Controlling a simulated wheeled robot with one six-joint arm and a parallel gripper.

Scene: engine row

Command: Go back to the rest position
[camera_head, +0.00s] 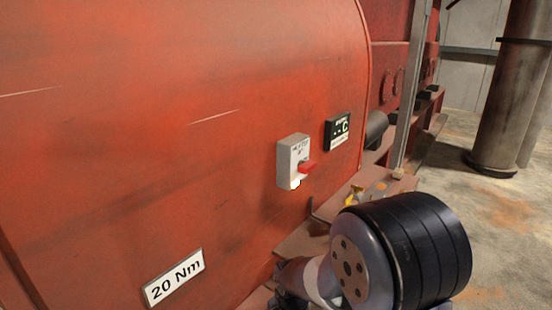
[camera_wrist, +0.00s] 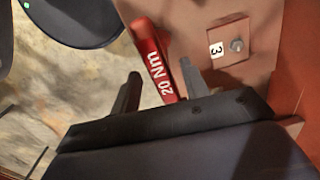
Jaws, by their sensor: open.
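My gripper (camera_wrist: 160,72) shows in the wrist view with its two dark fingers apart. A red bar marked "20 Nm" (camera_wrist: 155,62) shows in the gap between the fingers. Its upper end lies beyond the fingertips, near the edge of a brownish-red surface. Clear space shows between the bar and the left finger; the right finger is close to the bar. I cannot tell whether the bar lies between the fingers or below them. In the head view my arm fills the lower right, and my gripper is not seen there.
A square plate with a bolt and a label "3" (camera_wrist: 230,46) sits right of the bar. In the head view, the red engine housing (camera_head: 150,120) carries a grey switch box (camera_head: 288,160) with a red handle and a small display (camera_head: 337,132). Open floor (camera_head: 500,230) lies at right.

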